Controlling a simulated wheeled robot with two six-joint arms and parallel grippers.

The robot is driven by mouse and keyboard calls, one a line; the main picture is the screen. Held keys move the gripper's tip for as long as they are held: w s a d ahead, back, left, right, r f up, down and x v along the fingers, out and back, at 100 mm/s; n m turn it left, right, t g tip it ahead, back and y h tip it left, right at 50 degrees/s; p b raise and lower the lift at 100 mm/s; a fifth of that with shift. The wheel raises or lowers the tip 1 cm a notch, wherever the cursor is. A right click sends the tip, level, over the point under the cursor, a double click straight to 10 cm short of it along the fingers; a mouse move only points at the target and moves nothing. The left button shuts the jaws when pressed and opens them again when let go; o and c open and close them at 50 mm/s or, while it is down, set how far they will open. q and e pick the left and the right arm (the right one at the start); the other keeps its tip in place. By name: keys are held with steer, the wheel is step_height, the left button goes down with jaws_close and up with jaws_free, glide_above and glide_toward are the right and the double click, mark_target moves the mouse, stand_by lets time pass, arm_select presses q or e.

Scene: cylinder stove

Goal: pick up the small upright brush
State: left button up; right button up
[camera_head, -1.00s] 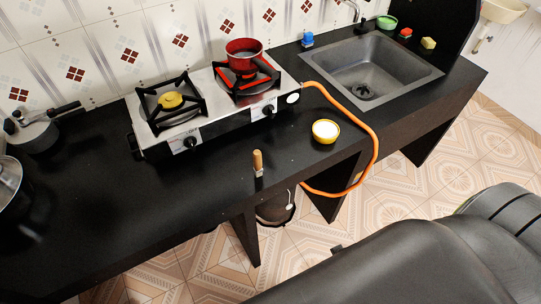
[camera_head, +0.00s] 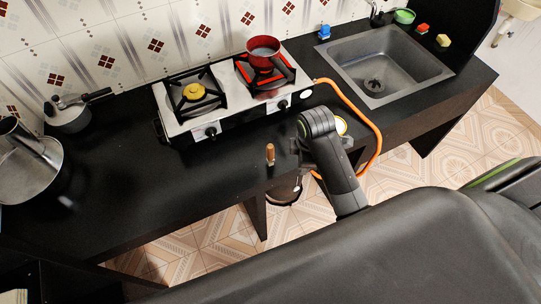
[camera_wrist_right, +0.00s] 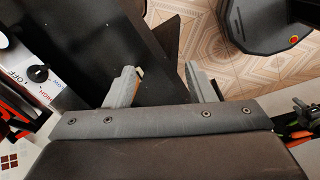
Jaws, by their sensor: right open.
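The small brush (camera_head: 270,153) stands upright near the front edge of the black counter, its wooden handle up. My right arm reaches over the counter just right of the brush in the head view, apart from it. My right gripper (camera_wrist_right: 160,74) is open, its two fingers spread in the right wrist view. A small tan sliver (camera_wrist_right: 140,72) shows by the left finger there; I cannot tell for sure that it is the brush. My left gripper is not in view.
A two-burner stove (camera_head: 207,133) with a red pot (camera_head: 263,58) stands behind the brush. An orange hose (camera_head: 370,125) loops over the front edge. The counter (camera_head: 160,190) left of the brush is clear.

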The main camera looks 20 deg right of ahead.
steer(key=w+a+r+n+g, duration=0.1)
steer(key=w+a+r+n, duration=0.2)
steer(key=w+n, duration=0.25)
steer(key=w+a+r+n+g, duration=0.1)
steer(key=w+a+r+n, duration=0.25)
steer(key=w, duration=0.25)
steer(key=n+b, duration=0.1)
steer(key=b, duration=0.4)
glide_above(269, 146)
step_height(269, 146, down, 6)
steer(key=shift+a+f, duration=0.1)
steer(key=shift+s+f+p, duration=0.1)
steer(key=shift+f+p, duration=0.45)
steer(key=shift+p, duration=0.1)
step_height(269, 146, down, 4)
steer(key=shift+f+p, duration=0.1)
steer(key=shift+p, duration=0.2)
steer(key=shift+f, duration=0.55)
steer(key=shift+f+p, duration=0.35)
steer(key=shift+f, duration=0.15)
steer(key=f, duration=0.3)
steer(key=shift+d+p, duration=0.3)
steer(key=shift+p, duration=0.05)
steer(key=shift+f, duration=0.6)
